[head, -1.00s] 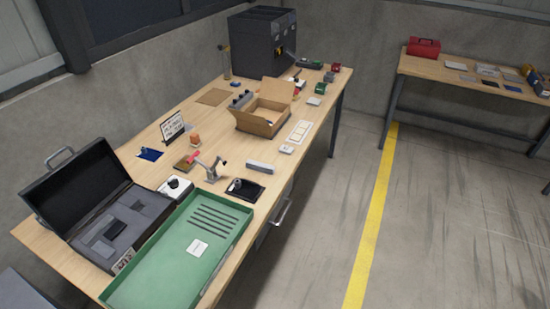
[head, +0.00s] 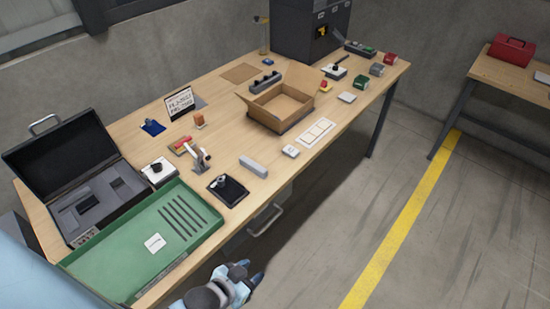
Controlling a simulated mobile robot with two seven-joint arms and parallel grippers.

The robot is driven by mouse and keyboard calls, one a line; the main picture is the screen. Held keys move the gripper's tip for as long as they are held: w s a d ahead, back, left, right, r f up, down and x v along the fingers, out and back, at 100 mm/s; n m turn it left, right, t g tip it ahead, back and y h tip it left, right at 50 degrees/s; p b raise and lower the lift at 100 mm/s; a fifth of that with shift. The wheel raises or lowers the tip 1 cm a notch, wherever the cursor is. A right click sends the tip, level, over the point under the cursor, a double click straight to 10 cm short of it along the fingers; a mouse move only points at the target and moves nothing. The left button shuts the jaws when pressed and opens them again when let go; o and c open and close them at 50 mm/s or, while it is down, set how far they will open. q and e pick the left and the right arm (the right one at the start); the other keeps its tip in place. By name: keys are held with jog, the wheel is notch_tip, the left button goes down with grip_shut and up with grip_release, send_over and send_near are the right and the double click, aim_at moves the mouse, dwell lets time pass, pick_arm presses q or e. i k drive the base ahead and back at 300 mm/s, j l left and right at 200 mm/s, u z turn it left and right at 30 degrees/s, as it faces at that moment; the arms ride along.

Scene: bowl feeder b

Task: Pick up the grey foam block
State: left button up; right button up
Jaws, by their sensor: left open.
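A light grey oblong block (head: 253,167), which looks like the grey foam block, lies flat on the wooden bench near its front edge. It is right of the black tray with a small metal part and left of a small white box. My left gripper (head: 252,277) is low in the head view, in front of the bench edge and well apart from the block. It is open, and I see nothing in it. My right gripper is out of view.
A green tray (head: 118,245) and an open black case (head: 68,160) fill the bench's left end. An open cardboard box (head: 281,104) stands farther right. Bare wood surrounds the block.

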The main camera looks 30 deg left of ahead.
aim_at(248, 163)
jog(key=i+l+u, duration=0.1)
jog(key=i+l, duration=0.7)
jog(key=l, duration=0.15)
jog(key=i+l+u, duration=0.1)
jog(key=u, duration=1.45)
